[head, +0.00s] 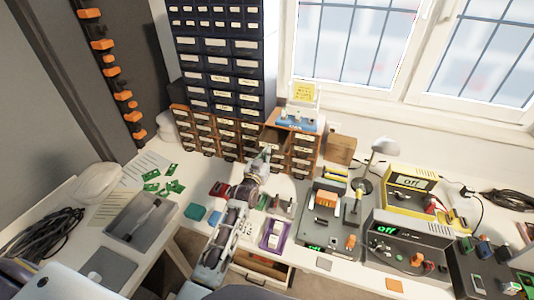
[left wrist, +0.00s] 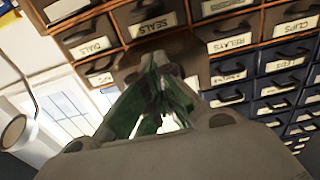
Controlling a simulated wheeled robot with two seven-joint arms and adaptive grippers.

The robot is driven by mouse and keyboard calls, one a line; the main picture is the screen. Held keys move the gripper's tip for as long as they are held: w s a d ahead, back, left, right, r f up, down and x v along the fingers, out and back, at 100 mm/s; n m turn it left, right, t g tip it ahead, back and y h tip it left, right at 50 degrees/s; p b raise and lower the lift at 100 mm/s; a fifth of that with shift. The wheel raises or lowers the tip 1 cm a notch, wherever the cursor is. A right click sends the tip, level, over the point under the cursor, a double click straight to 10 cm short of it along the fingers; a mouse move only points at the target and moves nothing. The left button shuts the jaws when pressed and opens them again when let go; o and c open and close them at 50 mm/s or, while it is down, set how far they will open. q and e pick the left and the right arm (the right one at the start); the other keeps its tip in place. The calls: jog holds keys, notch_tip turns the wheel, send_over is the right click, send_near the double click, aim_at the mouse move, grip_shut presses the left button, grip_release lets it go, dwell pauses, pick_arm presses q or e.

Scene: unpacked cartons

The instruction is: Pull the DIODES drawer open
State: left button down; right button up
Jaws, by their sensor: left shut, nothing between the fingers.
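The brown wooden drawer cabinet (head: 228,135) stands at the back of the bench, with small dark drawers carrying pale labels and cup handles. In the left wrist view I read labels such as SEALS (left wrist: 153,22), RELAYS (left wrist: 230,42) and CLIPS (left wrist: 296,27). I cannot make out a DIODES label in either view; my gripper covers some drawer fronts. My left gripper (head: 266,152) is in front of the cabinet's lower right part. Its fingers (left wrist: 160,65) are shut and empty, close to the drawer fronts; I cannot tell if they touch. My right gripper is not in view.
A tall dark blue drawer cabinet (head: 222,72) rises above the brown one. A purple tray (head: 273,235), a grey device with orange parts (head: 333,212) and a yellow meter (head: 411,182) crowd the bench to the right. A grey tray (head: 140,218) is at left.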

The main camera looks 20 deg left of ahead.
pick_arm(q)
jog(key=c, duration=0.7)
grip_release()
jog(key=shift+r, duration=0.15)
jog(key=s, duration=1.2)
jog(key=shift+a, duration=0.15)
jog(key=shift+f, duration=0.2)
dwell(0.5)
